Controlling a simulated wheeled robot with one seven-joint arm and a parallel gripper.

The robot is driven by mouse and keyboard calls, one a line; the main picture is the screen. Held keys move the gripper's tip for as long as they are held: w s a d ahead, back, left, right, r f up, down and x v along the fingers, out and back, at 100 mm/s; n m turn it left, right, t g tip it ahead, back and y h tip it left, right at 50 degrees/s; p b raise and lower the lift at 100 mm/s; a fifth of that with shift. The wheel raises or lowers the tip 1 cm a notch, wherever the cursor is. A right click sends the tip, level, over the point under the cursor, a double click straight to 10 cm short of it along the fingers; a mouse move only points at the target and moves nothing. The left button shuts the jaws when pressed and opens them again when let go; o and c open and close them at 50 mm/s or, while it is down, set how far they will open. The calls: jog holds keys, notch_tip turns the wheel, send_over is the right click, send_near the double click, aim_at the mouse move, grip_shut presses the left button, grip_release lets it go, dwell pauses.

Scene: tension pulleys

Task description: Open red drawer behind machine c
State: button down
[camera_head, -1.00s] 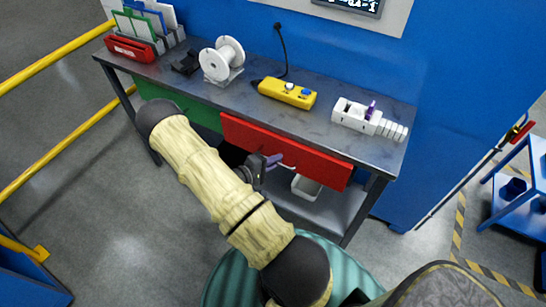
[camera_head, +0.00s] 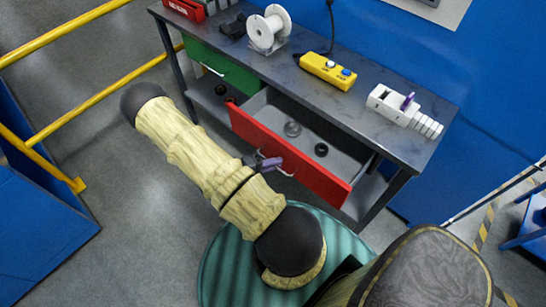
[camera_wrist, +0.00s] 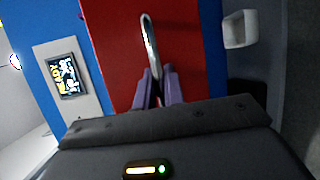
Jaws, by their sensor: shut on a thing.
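The red drawer (camera_head: 306,165) under the workbench is pulled out, and its grey inside shows two small round parts, a grey one (camera_head: 292,129) and a black one (camera_head: 321,149). Its curved metal handle (camera_head: 284,168) is on the red front. My gripper (camera_head: 268,163) is at the handle, its purple fingers shut on it. In the wrist view, the handle (camera_wrist: 149,45) stands up between the purple fingertips (camera_wrist: 159,83), against the red front. My arm hides part of the gripper in the head view.
A green drawer (camera_head: 220,66) to the left is shut. On the bench top (camera_head: 300,95) are a white spool (camera_head: 269,28), a yellow control box (camera_head: 327,71) and a white device (camera_head: 402,106). A yellow rail (camera_head: 100,98) runs at the left.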

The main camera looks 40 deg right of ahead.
jog(key=shift+a, duration=0.25)
jog(key=c, duration=1.5)
grip_release()
jog(key=shift+a, duration=0.1)
jog(key=b+v, duration=0.1)
jog(key=v, duration=1.6)
jog(key=shift+b, duration=0.3)
jog(key=shift+w+a, duration=0.1)
jog(key=shift+w, duration=0.05)
